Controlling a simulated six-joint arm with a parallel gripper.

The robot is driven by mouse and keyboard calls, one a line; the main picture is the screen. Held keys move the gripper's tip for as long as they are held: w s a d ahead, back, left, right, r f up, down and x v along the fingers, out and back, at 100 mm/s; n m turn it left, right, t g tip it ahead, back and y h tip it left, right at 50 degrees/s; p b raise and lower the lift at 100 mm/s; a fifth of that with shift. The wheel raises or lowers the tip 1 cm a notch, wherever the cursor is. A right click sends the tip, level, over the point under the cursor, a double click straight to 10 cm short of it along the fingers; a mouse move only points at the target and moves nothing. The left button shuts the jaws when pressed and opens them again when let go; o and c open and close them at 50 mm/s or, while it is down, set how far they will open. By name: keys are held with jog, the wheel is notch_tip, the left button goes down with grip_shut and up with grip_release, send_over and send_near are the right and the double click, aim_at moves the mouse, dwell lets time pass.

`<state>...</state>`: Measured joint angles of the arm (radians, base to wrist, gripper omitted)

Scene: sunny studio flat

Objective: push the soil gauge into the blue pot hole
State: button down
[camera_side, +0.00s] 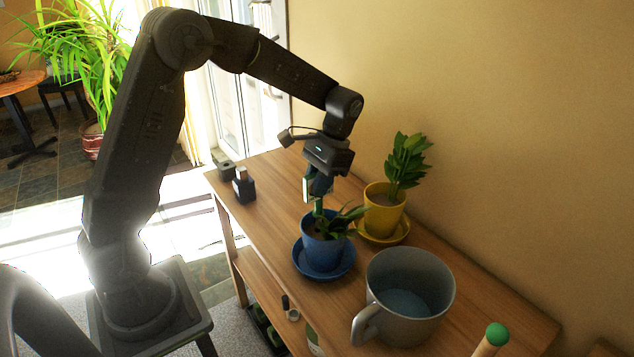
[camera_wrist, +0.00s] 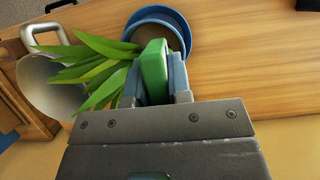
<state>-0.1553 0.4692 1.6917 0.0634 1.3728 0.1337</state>
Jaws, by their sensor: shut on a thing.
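The blue pot (camera_side: 323,250) stands on a blue saucer (camera_side: 341,268) on the wooden bench and holds a leafy green plant (camera_side: 345,220). My gripper (camera_side: 318,190) is directly above the pot, pointing down. It is shut on the soil gauge, whose green body (camera_wrist: 154,72) shows between the fingers (camera_wrist: 160,85) in the wrist view. In the wrist view the blue pot (camera_wrist: 152,22) is beyond the gauge, with brown soil partly visible and leaves to the left. The gauge's lower end and the hole are hidden, so I cannot tell whether they touch.
A yellow pot (camera_side: 384,212) with a plant stands behind to the right. A large grey watering can or mug (camera_side: 408,292) is in front. Dark small blocks (camera_side: 244,187) sit at the far left of the bench. A green-topped wooden handle (camera_side: 495,335) rises at the lower right.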

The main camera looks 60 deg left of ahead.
aim_at(316, 198)
jog(key=shift+f, duration=2.6)
dwell(2.6)
jog(key=shift+c, duration=2.4)
grip_release()
jog(key=shift+s, duration=0.1)
jog(key=shift+r, duration=0.1)
jog(key=shift+v, duration=3.6)
